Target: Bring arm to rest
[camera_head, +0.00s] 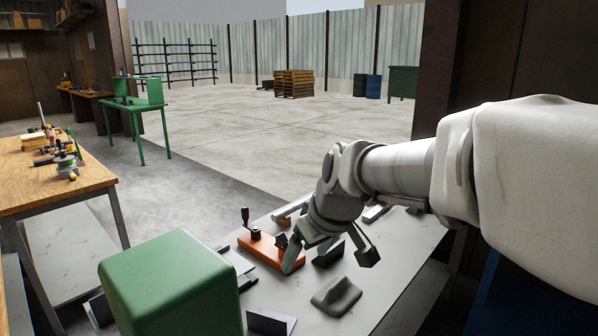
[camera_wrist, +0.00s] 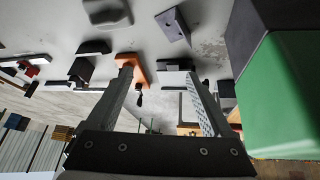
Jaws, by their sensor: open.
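My gripper (camera_head: 327,254) hangs from my arm over the grey metal table (camera_head: 390,270), its fingers spread apart with nothing between them. In the wrist view my gripper (camera_wrist: 162,78) also shows two separated fingers. An orange block with a black-knobbed handle (camera_head: 262,250) lies on the table just left of the gripper; one finger overlaps its right end in the head view. The orange block also shows near the left fingertip in the wrist view (camera_wrist: 130,62). I cannot tell whether finger and block touch.
A green box (camera_head: 170,285) stands close at the front left. A grey lump-shaped part (camera_head: 337,296) and dark angle pieces (camera_head: 270,322) lie on the table. A wooden bench (camera_head: 60,185) with tools is at left. Open concrete floor (camera_head: 250,130) lies beyond.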

